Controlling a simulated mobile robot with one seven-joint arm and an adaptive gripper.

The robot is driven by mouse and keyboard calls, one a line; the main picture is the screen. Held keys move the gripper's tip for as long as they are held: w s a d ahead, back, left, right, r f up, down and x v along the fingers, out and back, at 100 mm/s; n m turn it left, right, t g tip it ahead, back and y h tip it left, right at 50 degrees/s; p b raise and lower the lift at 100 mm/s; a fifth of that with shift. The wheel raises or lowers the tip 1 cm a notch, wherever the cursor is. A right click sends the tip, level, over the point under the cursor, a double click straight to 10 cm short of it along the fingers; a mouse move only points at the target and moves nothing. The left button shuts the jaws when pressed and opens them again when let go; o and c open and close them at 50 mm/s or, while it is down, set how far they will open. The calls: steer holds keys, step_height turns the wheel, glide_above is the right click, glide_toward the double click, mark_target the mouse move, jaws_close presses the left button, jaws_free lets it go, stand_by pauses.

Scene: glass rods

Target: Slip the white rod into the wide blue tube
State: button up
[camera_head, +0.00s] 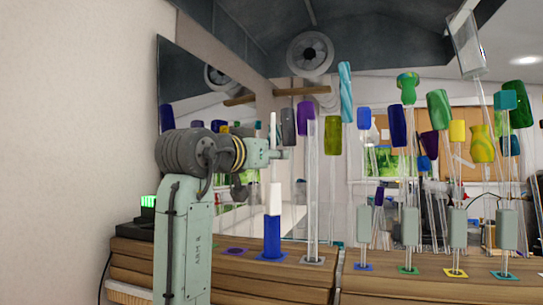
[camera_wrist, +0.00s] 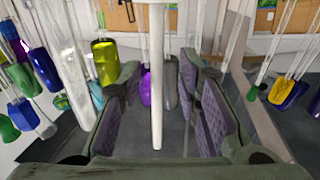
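The white rod (camera_head: 273,130) stands upright at my gripper in the head view. In the wrist view the white rod (camera_wrist: 157,90) runs down between the finger pads, with space on both sides. My gripper (camera_wrist: 158,100) is open around it and also shows at the end of my arm in the head view (camera_head: 280,155). The wide blue tube (camera_head: 272,232) stands upright on a blue square base below my gripper. A wider white piece (camera_head: 275,199) shows at its top; I cannot tell whether this belongs to the rod.
A tall clear rod with a purple top (camera_head: 305,112) stands just right of the blue tube. Several clear rods with grey-green blocks (camera_head: 410,226) stand farther right. A wooden counter (camera_head: 320,275) carries them. A mirror (camera_head: 173,80) hangs behind my arm.

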steer(key=v, duration=1.2)
steer(key=shift+r, duration=0.1)
stand_by(0.5)
